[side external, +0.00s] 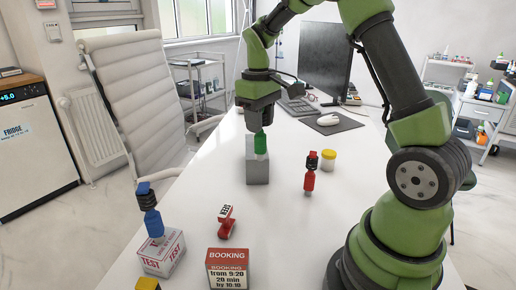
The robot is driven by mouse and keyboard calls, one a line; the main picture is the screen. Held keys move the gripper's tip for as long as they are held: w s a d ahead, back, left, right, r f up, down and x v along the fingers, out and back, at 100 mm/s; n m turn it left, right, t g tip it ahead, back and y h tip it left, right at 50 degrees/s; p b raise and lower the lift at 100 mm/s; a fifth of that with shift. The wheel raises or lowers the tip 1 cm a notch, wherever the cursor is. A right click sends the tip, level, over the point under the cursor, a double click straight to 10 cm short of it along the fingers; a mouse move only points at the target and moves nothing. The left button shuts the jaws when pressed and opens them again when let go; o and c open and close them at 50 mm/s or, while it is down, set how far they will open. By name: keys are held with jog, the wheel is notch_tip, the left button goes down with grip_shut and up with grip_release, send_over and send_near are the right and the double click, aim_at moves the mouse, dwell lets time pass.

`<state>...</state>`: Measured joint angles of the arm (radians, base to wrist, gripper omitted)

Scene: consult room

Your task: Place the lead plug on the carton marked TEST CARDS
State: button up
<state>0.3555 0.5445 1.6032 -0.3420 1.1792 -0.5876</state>
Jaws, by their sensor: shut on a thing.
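My gripper (259,126), pointing down, is shut on a green plug (260,142) with a pale lower end. The plug is at a grey block (257,174); I cannot tell whether it touches the block. The white and red carton marked TEST (161,256) stands at the front left of the table, well away from my gripper. A blue plug (151,220) stands upright over the carton's top and seems to rest on it. A red plug (309,176) with a dark top stands to the right of the block.
A red stamp-like item (226,222) and a BOOKING box (227,268) are near the front. A yellow-topped jar (328,160) stands behind the red plug. A yellow item (147,284) is cut off at the bottom. The white table (204,185) is clear between block and carton.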

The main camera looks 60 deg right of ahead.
jog(key=w+d+r+m, duration=0.4)
jog(key=w+d+r, duration=0.2)
notch_tip(320, 180, down, 10)
jog(key=shift+s+a+r, duration=0.2)
dwell(0.3)
jog(key=shift+f, duration=0.1)
jog(key=o, duration=0.9)
jog(key=shift+o, duration=0.2)
